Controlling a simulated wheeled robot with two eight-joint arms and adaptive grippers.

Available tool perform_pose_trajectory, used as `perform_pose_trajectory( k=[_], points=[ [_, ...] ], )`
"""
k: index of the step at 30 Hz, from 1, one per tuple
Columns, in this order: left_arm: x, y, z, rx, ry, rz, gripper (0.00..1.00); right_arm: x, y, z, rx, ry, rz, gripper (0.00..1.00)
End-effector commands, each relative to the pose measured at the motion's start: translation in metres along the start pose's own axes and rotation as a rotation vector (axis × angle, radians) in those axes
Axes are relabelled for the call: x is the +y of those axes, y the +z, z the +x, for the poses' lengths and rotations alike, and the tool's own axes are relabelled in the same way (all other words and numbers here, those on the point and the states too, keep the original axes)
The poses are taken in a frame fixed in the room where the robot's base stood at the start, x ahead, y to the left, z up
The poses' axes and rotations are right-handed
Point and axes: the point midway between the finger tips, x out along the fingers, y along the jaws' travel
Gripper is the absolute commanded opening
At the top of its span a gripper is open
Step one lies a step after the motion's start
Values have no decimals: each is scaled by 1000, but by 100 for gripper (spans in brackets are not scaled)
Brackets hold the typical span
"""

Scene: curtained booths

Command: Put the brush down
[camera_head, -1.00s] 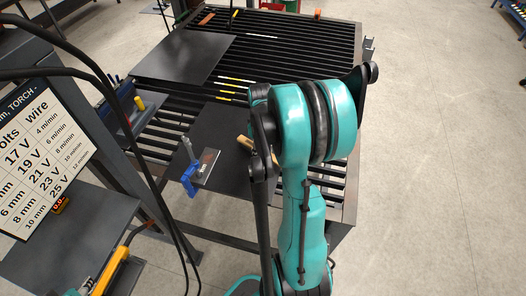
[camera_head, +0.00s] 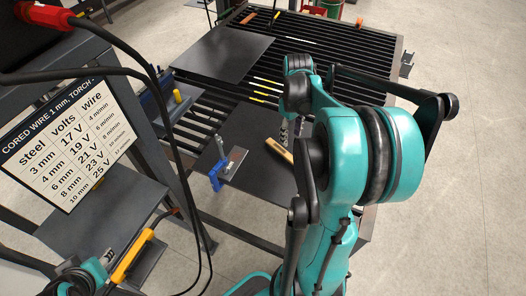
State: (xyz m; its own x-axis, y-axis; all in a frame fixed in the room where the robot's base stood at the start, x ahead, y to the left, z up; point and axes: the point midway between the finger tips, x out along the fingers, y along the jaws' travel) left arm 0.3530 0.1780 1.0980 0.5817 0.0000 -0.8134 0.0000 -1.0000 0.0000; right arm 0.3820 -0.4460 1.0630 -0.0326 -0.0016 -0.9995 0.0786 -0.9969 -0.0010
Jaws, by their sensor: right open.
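The brush (camera_head: 278,150) shows a pale wooden handle and lies on the dark plate (camera_head: 250,182) at the near part of the slatted table. My right gripper (camera_head: 287,133) points down just behind and to the right of the handle. It is open. My own arm hides part of it, so I cannot tell whether a finger touches the brush.
A blue clamp (camera_head: 216,176) with an upright screw grips the plate's left edge. Another dark plate (camera_head: 222,52) lies on the slats behind. A settings board (camera_head: 68,138) and hanging black cables stand at left. The floor at right is clear.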

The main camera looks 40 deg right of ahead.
Motion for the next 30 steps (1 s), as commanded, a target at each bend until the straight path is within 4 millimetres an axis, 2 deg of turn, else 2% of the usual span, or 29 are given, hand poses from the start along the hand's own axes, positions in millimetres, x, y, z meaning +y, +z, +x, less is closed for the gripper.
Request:
perform_pose_trajectory(
  k=[2,5,8,12,15,18,21,24,30],
  points=[
    [0,0,0,0,0,0,37,-5,-1,-2,6,5,-1,44],
    [0,0,0,0,0,0,37,-27,-6,-10,41,31,-2,44],
    [0,0,0,0,0,0,37,-69,-13,-22,118,74,3,44],
    [0,0,0,0,0,0,37,-142,-16,-37,280,117,20,44],
    [0,0,0,0,0,0,37,-188,-10,-40,402,115,35,44],
    [0,0,0,0,0,0,37,-225,-3,-39,508,92,48,44],
    [0,0,0,0,0,0,37,-250,3,-36,586,61,61,44],
    [0,0,0,0,0,0,37,-264,7,-35,633,36,69,44],
    [0,0,0,0,0,0,37,-271,9,-34,656,23,77,44]
  ],
)
